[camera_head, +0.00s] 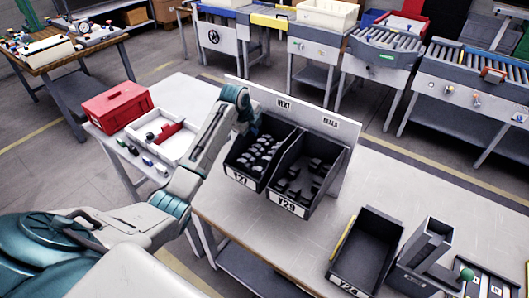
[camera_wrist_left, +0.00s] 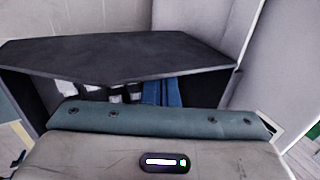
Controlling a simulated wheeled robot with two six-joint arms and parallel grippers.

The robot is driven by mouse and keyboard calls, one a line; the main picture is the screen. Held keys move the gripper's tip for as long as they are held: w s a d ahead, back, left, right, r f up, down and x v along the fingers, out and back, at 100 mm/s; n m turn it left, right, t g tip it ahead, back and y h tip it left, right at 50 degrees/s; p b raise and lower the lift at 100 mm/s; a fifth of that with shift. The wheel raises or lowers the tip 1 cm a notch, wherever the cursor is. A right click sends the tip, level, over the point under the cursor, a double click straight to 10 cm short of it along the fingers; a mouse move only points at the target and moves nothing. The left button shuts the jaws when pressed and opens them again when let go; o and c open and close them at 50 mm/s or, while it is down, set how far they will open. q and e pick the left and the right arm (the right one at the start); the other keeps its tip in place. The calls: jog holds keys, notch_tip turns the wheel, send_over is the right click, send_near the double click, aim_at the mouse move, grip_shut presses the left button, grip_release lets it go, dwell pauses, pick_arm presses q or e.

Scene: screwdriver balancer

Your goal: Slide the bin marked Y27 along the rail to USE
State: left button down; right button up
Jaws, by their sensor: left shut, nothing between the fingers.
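The bin marked Y27 (camera_head: 238,181) is dark, holds several black parts and hangs at the left of the white back panel (camera_head: 305,110), under a sign reading NEXT. A dark bin marked Y29 (camera_head: 287,207) is close beside it on the right, under a second sign I cannot read surely. My left gripper (camera_head: 254,124) is at the back left of Y27, its fingertips mostly hidden. In the left wrist view its blue fingers (camera_wrist_left: 162,93) are shut and empty, close to a dark bin wall (camera_wrist_left: 115,57). Whether they touch it I cannot tell. My right gripper is not in view.
A third dark bin (camera_head: 365,248) stands on the table at right, beside a grey upright holder (camera_head: 428,245). A red box (camera_head: 116,105) and a white tray (camera_head: 162,135) are on the left table. The tabletop in front of the hanging bins is clear.

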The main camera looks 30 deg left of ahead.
pick_arm(q)
jog(key=w+a+b, duration=0.1)
jog(key=a+b, duration=0.3)
jog(key=a, duration=1.3)
jog(key=shift+w+a, duration=0.2)
jog(key=shift+a, duration=0.15)
dwell(1.6)
jog(key=shift+d, duration=0.1)
jog(key=s+d+r+p, duration=0.1)
jog(key=s+r+p, duration=0.2)
jog(key=r+p, duration=0.2)
jog(key=shift+d+r, duration=0.4)
jog(key=shift+r, duration=0.25)
jog(key=shift+s+f, duration=0.1)
jog(key=shift+s, duration=0.1)
dwell(0.6)
